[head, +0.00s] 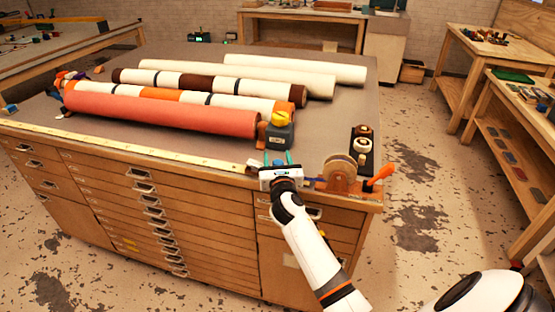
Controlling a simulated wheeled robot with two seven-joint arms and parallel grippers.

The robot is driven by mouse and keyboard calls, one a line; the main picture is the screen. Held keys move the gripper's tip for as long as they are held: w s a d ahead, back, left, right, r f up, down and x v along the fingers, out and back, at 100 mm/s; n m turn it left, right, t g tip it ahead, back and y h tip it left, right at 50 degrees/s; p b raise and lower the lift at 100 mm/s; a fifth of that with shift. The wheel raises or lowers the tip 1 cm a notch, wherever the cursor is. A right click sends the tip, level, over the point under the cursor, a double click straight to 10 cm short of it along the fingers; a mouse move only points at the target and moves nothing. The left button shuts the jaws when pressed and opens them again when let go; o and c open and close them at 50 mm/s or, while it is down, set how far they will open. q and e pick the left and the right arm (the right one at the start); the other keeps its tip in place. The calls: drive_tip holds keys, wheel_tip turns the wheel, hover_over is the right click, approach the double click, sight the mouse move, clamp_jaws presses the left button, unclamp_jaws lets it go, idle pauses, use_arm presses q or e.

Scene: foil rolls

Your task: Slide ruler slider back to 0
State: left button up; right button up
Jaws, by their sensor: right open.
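The yellow ruler (130,146) runs along the front edge of the table top, from the left to near my right gripper. My right gripper (278,164) is open at the ruler's right end, over the front edge. A small teal part shows between or just behind its fingers; I cannot tell whether it is the slider. The gripper's body hides part of the edge, and the ruler's marks are too small to read. My left gripper is out of view.
Several long rolls, including a red one (160,114), lie across the table top (325,115). A grey and yellow device (279,130) stands just behind my right gripper. A wheel with an orange handle (380,175) stands to its right.

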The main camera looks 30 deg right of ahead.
clamp_jaws()
drive_tip(key=s+d+p, duration=0.2)
drive_tip(key=s, duration=0.1)
drive_tip(key=shift+s+d, duration=0.15)
drive_tip(key=shift+d, duration=0.25)
drive_tip(key=shift+f, duration=0.1)
drive_tip(key=shift+c, duration=1.8)
unclamp_jaws()
drive_tip(key=o, duration=0.4)
drive_tip(key=shift+s+d, duration=0.15)
drive_tip(key=shift+c, duration=0.2)
